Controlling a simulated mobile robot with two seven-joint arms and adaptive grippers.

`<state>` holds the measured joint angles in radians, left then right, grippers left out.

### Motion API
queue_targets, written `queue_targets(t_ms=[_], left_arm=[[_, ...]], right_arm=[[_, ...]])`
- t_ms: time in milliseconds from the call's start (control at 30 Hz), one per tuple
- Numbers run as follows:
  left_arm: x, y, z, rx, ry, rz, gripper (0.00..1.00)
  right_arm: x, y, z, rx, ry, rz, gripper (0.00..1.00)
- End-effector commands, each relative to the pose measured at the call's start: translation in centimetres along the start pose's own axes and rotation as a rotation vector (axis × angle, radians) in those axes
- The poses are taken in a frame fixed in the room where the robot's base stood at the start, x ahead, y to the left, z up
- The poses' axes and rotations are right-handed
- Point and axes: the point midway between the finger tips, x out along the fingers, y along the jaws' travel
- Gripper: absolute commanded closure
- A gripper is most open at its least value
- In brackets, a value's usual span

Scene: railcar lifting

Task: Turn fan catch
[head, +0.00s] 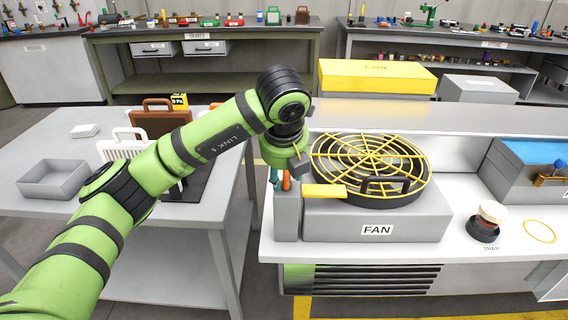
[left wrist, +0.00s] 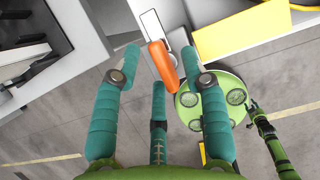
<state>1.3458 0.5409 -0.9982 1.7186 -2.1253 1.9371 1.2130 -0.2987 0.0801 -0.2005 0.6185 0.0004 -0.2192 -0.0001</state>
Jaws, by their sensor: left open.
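The fan (head: 376,227) is a grey box labelled FAN with a round yellow wire guard (head: 370,160) on top. The catch (head: 286,186) is an orange handle at the fan's left end, partly hidden behind my gripper in the head view. My left gripper (head: 282,180) reaches down over it. In the left wrist view the orange catch (left wrist: 162,66) lies between the teal fingertips of my left gripper (left wrist: 158,62), with gaps visible on both sides. These fingers are open.
A yellow tab (head: 325,191) sticks out from the guard, close to the right of my gripper. A black handle (head: 385,185) is on the fan's front. A red and white knob (head: 489,217) stands to the right. A side table (head: 60,215) on the left holds a grey tray (head: 53,182).

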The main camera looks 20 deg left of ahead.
Motion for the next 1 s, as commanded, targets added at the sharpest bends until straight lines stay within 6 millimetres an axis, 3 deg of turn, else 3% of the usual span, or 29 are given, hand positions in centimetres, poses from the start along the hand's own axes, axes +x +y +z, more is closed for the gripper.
queue_targets(t_ms=[600,1000], left_arm=[[-10.5,0.0,0.1,0.0,-0.004,-0.001,0.56],[-11.8,0.0,0.0,-0.001,0.001,0.0,0.56]], right_arm=[[0.0,0.0,0.1,0.0,-0.001,0.0,0.6],[0.0,0.0,0.1,0.0,-0.001,0.0,0.6]])
